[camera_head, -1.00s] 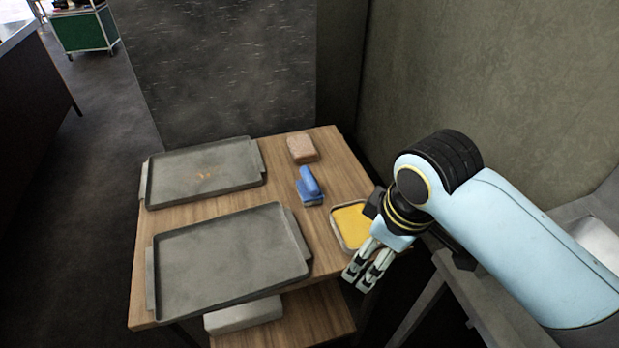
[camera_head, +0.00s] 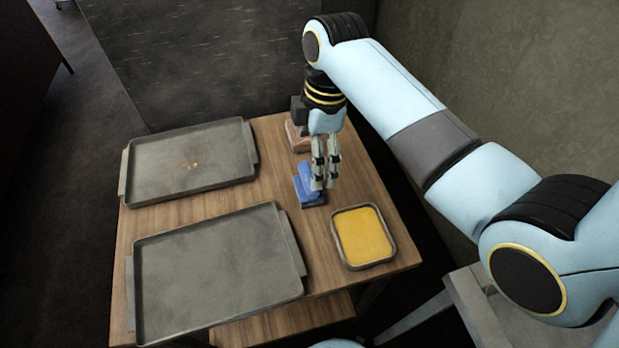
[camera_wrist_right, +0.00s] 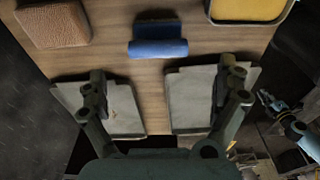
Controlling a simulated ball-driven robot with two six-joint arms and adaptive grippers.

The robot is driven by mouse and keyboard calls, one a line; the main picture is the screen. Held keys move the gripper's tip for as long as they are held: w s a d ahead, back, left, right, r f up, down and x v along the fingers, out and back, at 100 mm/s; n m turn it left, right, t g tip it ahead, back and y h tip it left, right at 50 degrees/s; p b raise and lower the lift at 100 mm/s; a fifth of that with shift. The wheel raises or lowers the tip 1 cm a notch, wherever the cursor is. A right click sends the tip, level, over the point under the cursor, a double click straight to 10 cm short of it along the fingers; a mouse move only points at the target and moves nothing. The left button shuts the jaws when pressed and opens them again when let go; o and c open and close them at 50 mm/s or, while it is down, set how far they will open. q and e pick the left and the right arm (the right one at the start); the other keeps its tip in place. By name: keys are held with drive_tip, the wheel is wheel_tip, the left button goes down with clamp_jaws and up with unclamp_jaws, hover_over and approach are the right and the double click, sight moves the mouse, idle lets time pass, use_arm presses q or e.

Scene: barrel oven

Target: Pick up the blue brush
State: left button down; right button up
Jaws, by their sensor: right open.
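The blue brush (camera_head: 306,190) lies on the wooden table, right of the two trays. It also shows in the right wrist view (camera_wrist_right: 158,48), beyond the fingers and roughly centred between them. My right gripper (camera_head: 325,186) points down over the brush in the head view and hides part of it. In the right wrist view the right gripper (camera_wrist_right: 162,80) is open, with nothing between its fingers and a gap to the brush.
A brown block (camera_head: 297,135) sits behind my right gripper. A dish of yellow stuff (camera_head: 363,237) stands at the right front. Two grey trays, the far one (camera_head: 160,165) with crumbs and the near one (camera_head: 220,268) empty, fill the left of the wooden table (camera_head: 325,275).

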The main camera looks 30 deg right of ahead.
sight(309, 176)
drive_tip(key=f, duration=0.2)
drive_tip(key=shift+w+a+f, duration=0.1)
drive_tip(key=shift+a+f, duration=0.15)
drive_tip(key=shift+f, duration=0.8)
drive_tip(key=f, duration=0.3)
drive_tip(key=shift+w+a+f, duration=0.15)
drive_tip(key=shift+a+f, duration=0.1)
drive_tip(key=shift+f, duration=0.35)
drive_tip(key=shift+c, duration=1.7)
use_arm(q)
drive_tip(key=shift+s+f, duration=0.15)
drive_tip(key=shift+s, duration=0.3)
use_arm(e)
drive_tip(key=c, duration=0.8)
drive_tip(key=shift+o, duration=0.2)
